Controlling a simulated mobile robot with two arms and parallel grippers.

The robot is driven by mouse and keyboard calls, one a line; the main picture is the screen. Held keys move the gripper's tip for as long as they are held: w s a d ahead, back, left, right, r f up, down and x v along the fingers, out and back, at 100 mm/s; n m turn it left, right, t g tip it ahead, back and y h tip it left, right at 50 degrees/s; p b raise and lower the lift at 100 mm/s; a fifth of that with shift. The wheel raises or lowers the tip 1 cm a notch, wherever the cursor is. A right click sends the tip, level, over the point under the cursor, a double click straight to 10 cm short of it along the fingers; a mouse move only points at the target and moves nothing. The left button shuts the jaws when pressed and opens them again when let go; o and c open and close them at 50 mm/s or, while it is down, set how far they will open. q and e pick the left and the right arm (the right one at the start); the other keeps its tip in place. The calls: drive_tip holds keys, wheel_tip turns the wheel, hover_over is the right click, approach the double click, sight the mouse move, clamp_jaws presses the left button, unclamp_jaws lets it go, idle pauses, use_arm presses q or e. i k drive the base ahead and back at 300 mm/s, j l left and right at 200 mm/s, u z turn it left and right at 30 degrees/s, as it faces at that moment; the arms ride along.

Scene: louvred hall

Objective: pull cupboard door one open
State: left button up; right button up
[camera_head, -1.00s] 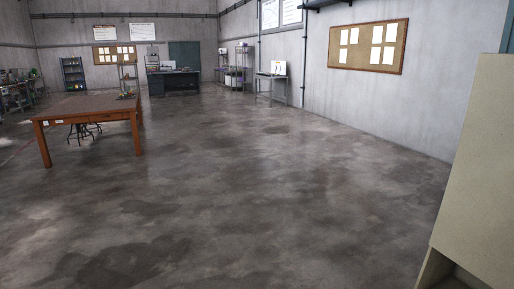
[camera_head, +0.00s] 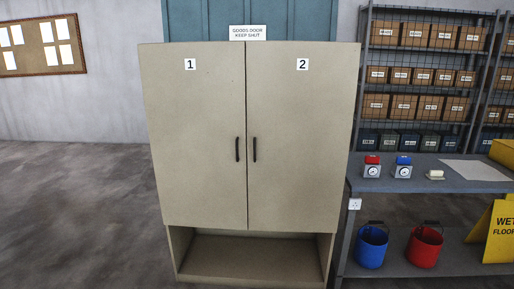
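A tall beige cupboard (camera_head: 255,258) stands straight ahead in the head view. Its left door, cupboard door one (camera_head: 195,130), carries the number 1 and is shut. Its dark upright handle (camera_head: 237,149) is near the middle seam. The right door (camera_head: 305,130) carries the number 2 and is also shut, with its own handle (camera_head: 255,149) close beside the first. Below the doors is an open, empty shelf space. Neither of my grippers shows in the head view.
A grey workbench (camera_head: 440,185) stands close on the cupboard's right, with small devices on top. A blue bucket (camera_head: 371,248) and a red bucket (camera_head: 424,250) sit on its lower shelf, near a yellow wet-floor sign (camera_head: 497,232). The floor (camera_head: 75,220) left of the cupboard is clear.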

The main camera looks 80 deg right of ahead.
sight(194, 93)
drive_tip(key=z, duration=2.15)
drive_tip(key=i+l+z, duration=0.1)
